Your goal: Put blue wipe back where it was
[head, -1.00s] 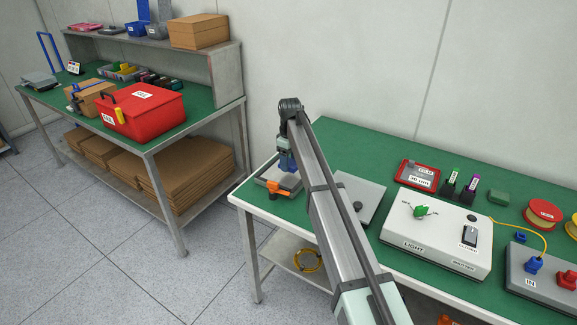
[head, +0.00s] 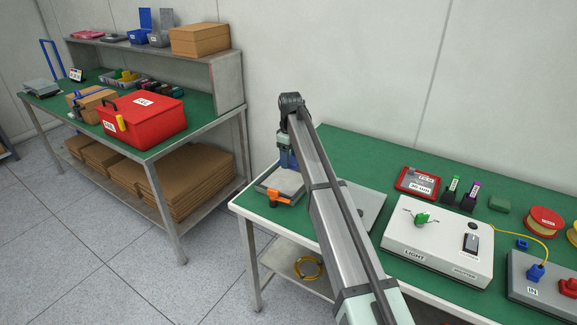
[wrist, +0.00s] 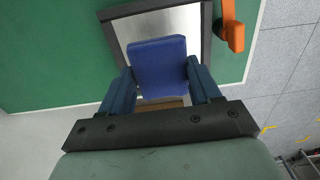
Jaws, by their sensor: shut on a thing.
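The blue wipe (wrist: 158,62) is between the two fingers of my gripper (wrist: 160,88) in the wrist view, with its broad flat face showing. My gripper is shut on it. Behind it in that view is a pale metal plate in a dark frame (wrist: 207,40), with an orange clamp handle (wrist: 233,30) at one side. In the head view my gripper (head: 288,160) is over this framed plate (head: 265,187) at the left end of the near table. My arm and fingers hide most of the wipe there. I cannot tell whether the wipe touches the plate.
The orange handle (head: 279,197) stands at the front of the plate. Right of my arm are a grey plate (head: 368,205), a white light box (head: 440,243) and a red case (head: 417,182). A red toolbox (head: 150,118) sits on the other bench across a floor gap.

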